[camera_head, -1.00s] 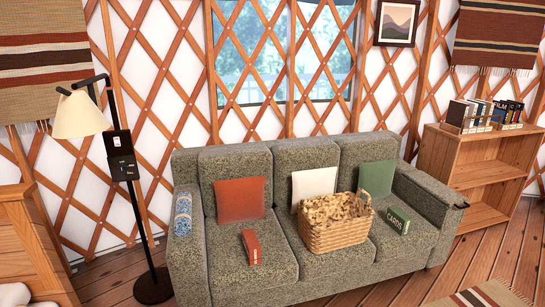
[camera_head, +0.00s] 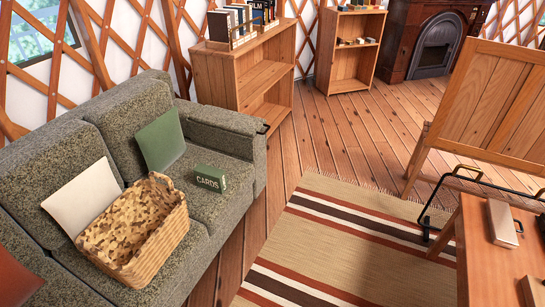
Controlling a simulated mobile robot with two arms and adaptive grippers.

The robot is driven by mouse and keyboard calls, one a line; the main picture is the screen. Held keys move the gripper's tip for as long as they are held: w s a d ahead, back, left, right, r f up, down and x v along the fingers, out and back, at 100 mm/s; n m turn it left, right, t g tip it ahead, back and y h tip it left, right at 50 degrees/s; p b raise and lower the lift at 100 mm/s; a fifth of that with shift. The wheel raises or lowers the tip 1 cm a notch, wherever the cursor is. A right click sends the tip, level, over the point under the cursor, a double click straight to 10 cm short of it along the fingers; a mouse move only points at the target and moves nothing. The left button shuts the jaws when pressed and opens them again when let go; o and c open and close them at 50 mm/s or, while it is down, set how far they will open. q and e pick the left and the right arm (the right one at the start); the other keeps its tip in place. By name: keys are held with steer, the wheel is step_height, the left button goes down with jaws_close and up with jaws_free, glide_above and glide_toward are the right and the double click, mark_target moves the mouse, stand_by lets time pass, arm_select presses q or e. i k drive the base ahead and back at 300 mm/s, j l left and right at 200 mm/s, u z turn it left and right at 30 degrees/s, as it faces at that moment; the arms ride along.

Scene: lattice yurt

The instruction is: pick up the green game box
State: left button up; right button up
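The green game box (camera_head: 209,179), marked "CARDS", lies on the right seat of the grey sofa (camera_head: 222,205). It is in front of a green cushion (camera_head: 160,140) and to the right of a wicker basket (camera_head: 150,250). The box and basket look apart, with a small gap of seat between them. Neither of my grippers shows in the head view.
The sofa's right armrest (camera_head: 228,130) stands beside the box. A wooden bookshelf (camera_head: 243,80) is behind it. A striped rug (camera_head: 330,245) and open plank floor lie to the right. A wooden table (camera_head: 485,265) with small items is at lower right.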

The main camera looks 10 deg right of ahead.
mark_target(213, 179)
steer(key=i+l+z, duration=0.2)
steer(key=i, duration=0.35)
steer(key=i+z, duration=0.25)
steer(key=i, duration=0.35)
